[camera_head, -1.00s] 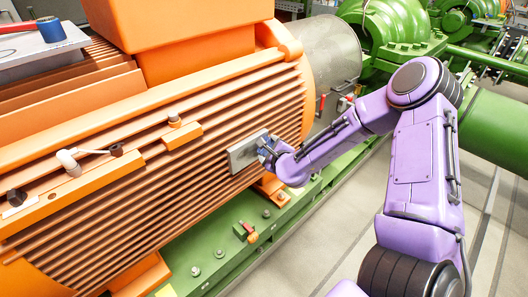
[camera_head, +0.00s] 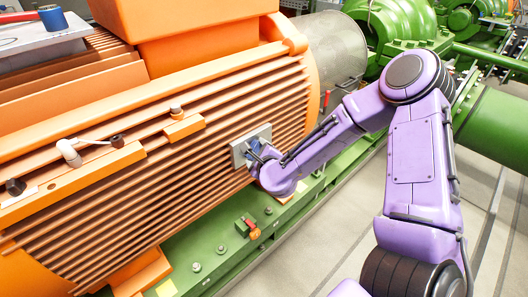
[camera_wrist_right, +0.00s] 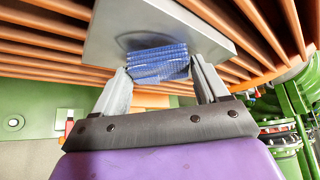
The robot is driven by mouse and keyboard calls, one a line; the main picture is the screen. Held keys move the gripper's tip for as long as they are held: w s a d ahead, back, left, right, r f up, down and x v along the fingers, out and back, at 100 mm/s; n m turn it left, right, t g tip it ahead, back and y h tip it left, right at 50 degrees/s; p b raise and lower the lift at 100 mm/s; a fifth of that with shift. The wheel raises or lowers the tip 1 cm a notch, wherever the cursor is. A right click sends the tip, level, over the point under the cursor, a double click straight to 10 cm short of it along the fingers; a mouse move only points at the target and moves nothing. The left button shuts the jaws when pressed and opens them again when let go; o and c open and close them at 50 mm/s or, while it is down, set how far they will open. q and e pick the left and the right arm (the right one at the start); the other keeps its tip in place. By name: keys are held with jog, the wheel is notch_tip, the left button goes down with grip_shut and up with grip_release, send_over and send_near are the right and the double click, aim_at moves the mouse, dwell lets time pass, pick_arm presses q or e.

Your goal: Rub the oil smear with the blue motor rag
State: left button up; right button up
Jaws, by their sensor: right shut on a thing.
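My right gripper (camera_head: 256,149) is shut on the blue motor rag (camera_wrist_right: 157,63), a folded, checked cloth held between its two grey fingers. The rag also shows as a small blue patch in the head view (camera_head: 255,145). It is at the face of a grey metal plate (camera_wrist_right: 185,20) on the orange motor's ribbed side; the plate shows in the head view too (camera_head: 238,151). A faint dark smear (camera_wrist_right: 128,41) shows on the plate around the rag's upper edge, partly hidden by the rag. Whether the rag touches the plate is hard to tell. My left gripper is not in view.
The orange motor (camera_head: 120,210) has long ribs and small fittings on its side. A green base (camera_head: 210,245) with bolts and a red-handled valve (camera_head: 248,228) lies below. Open floor lies at lower right.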

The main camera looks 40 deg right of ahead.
jog(key=a, duration=0.2)
jog(key=a+b, duration=0.1)
jog(key=a, duration=0.1)
jog(key=shift+s+a, duration=0.2)
jog(key=shift+a, duration=0.2)
jog(key=shift+a+r, duration=0.15)
jog(key=shift+a, duration=0.15)
jog(key=shift+r, duration=0.2)
jog(key=d+p, duration=0.1)
jog(key=d, duration=0.3)
jog(key=d+p, duration=0.1)
jog(key=d, duration=0.3)
jog(key=w+d+p, duration=0.1)
jog(key=d, duration=0.3)
jog(key=shift+r, duration=0.15)
jog(key=shift+s+d+p, duration=0.1)
jog(key=shift+d+p, duration=0.05)
jog(key=shift+p, duration=0.2)
jog(key=a+b, duration=0.1)
jog(key=a, duration=0.3)
jog(key=a+b, duration=0.2)
jog(key=a, duration=0.2)
jog(key=s+a+b, duration=0.1)
jog(key=a, duration=0.3)
jog(key=shift+a+f+b, duration=0.15)
jog(key=shift+f+b, duration=0.1)
jog(key=shift+b, duration=0.05)
